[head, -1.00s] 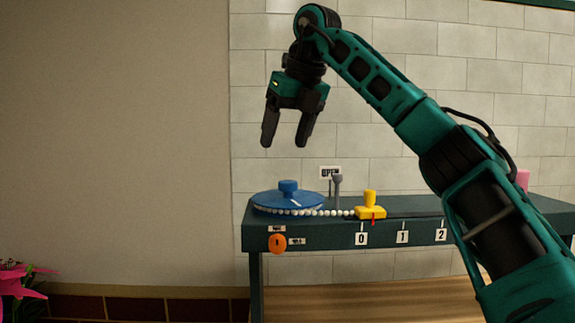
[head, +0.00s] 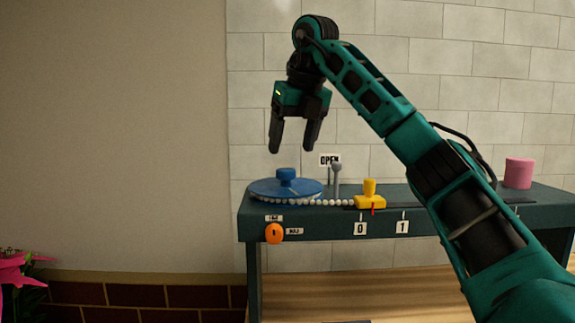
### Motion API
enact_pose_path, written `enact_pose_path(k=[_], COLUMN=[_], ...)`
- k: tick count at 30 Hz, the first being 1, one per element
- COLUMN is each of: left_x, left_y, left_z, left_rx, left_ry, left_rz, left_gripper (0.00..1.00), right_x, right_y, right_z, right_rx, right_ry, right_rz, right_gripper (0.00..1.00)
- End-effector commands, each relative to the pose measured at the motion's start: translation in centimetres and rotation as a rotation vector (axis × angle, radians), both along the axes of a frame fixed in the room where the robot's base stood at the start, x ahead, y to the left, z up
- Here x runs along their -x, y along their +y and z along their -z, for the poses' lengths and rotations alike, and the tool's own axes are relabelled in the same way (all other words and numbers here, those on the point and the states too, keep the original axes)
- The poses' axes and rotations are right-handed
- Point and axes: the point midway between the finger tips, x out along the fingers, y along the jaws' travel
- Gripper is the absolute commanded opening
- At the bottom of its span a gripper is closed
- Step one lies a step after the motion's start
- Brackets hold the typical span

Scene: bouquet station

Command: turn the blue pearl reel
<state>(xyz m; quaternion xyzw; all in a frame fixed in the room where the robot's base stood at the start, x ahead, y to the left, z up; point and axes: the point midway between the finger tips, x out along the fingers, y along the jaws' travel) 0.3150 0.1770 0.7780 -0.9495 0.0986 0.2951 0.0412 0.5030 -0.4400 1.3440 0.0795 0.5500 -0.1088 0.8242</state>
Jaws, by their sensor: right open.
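The blue pearl reel (head: 262,188) is a flat disc with a raised knob (head: 286,175) on top. It lies at the left end of the dark green bench. A string of white pearls (head: 325,202) runs along its front edge and on to a yellow block (head: 369,200) with a knob and a red pointer at the 0 label. My right gripper (head: 293,150) hangs above the reel, fingers pointing down, open and empty. Its fingertips are a little above the knob and apart from it. My left gripper is not in view.
An orange knob (head: 274,233) is on the bench front. A pink cylinder (head: 518,173) stands on the bench at the right. Pink flowers (head: 18,270) are at the lower left.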

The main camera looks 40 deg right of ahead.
Motion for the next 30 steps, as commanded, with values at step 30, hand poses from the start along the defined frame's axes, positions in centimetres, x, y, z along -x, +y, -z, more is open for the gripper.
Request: enact_pose_path(k=[30], left_x=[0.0], left_y=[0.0], left_z=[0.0], left_rx=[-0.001], left_ry=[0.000], left_rz=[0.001], left_gripper=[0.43], right_x=[-2.2], right_y=[-0.6], right_z=[5.6], right_rx=[-0.001], right_ry=[0.000], right_rz=[0.001], right_gripper=[0.52])
